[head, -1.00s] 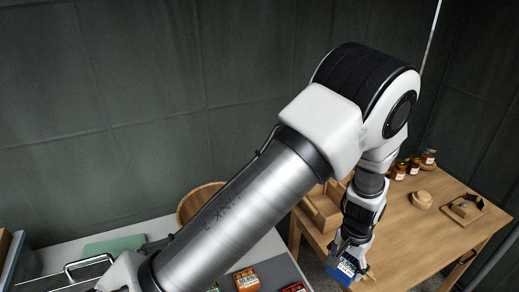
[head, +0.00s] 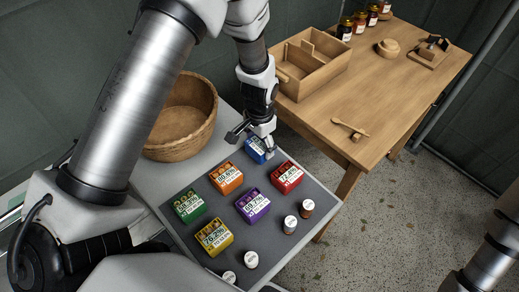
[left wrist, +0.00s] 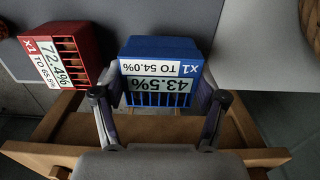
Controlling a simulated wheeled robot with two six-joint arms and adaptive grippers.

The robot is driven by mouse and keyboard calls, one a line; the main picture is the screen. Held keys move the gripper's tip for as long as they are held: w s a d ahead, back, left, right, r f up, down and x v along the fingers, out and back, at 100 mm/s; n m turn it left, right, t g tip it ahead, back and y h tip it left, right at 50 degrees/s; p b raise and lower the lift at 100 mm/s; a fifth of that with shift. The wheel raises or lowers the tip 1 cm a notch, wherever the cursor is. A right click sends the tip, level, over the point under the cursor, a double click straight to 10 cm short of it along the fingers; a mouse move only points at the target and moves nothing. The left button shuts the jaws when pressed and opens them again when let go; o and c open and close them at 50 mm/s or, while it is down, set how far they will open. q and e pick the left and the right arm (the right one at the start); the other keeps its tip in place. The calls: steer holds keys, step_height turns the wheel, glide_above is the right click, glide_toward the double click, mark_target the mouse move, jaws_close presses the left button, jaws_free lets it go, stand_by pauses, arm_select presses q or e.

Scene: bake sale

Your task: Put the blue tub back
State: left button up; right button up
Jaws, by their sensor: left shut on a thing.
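The blue tub (head: 255,149) is at the far edge of the grey mat (head: 220,262), between the orange tub (head: 226,178) and the red tub (head: 286,177). My left gripper (head: 250,143) is shut on it, partly hiding it in the head view. In the left wrist view the blue tub (left wrist: 162,60) sits between the two fingers (left wrist: 158,120), its label facing the camera, with the red tub (left wrist: 65,55) to its left. I cannot tell whether it touches the mat. My right gripper is out of view.
Green (head: 188,205), purple (head: 252,207) and yellow (head: 214,237) tubs and several small white-lidded jars (head: 290,224) stand on the mat. A round wooden basket (head: 184,118) is behind left. The wooden table (head: 400,95) holds a divided box (head: 312,68).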

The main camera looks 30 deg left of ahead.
mark_target(260, 143)
arm_select(q)
steer(key=shift+f, duration=1.2)
steer(key=shift+f, duration=0.1)
steer(key=o, duration=1.2)
steer(key=shift+c, duration=0.2)
step_height(260, 143, up, 12)
steer(key=shift+r, duration=0.15)
